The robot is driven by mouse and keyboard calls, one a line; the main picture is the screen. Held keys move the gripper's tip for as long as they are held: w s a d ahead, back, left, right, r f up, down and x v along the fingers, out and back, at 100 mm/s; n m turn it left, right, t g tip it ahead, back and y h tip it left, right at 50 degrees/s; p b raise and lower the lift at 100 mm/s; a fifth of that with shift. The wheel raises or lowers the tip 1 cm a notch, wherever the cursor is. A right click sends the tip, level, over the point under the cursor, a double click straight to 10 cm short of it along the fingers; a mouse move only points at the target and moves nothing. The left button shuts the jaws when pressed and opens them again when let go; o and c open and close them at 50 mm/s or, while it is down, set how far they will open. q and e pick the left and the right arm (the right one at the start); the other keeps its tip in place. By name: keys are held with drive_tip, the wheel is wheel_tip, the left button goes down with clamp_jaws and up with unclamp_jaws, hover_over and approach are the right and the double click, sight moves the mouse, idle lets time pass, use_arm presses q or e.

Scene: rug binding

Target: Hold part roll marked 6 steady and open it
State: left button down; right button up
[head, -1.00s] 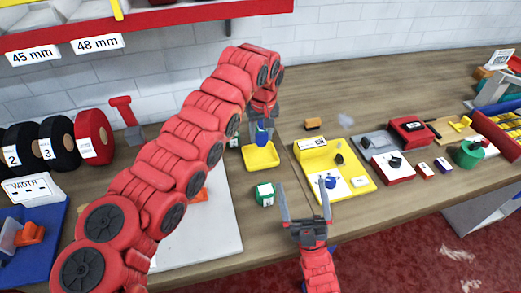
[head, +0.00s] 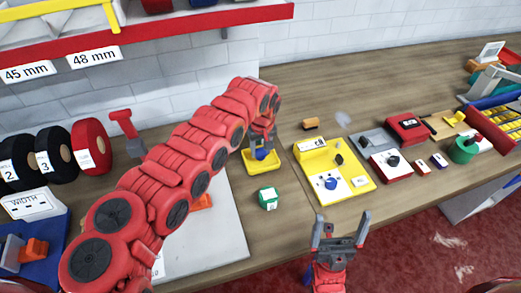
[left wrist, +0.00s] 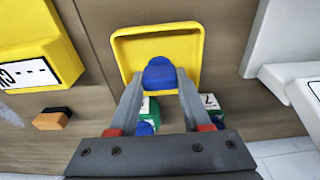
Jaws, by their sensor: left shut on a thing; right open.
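My left gripper (left wrist: 160,88) is shut on a small blue piece (left wrist: 160,75), over the yellow tray (left wrist: 190,38). In the head view the blue piece (head: 261,154) is low at the tray (head: 262,171); whether it touches the tray I cannot tell. No number 6 is readable. A green block with white labels (head: 268,199) stands in front of the tray. Two green-and-white pieces show behind the fingers in the left wrist view; one (left wrist: 210,108) seems marked 7. My right gripper (head: 341,222) is open and empty by the table's front edge.
A yellow box with a blue knob (head: 315,172) stands right of the tray, an orange block (head: 311,124) behind it. Black and red rolls (head: 91,150) stand at the left. Red and grey devices and a green pot (head: 464,150) are further right.

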use_arm(q)
drive_tip(key=shift+s+f, duration=0.15)
drive_tip(key=shift+f, duration=0.65)
drive_tip(key=shift+f, duration=0.1)
drive_tip(key=shift+c, duration=1.8)
unclamp_jaws()
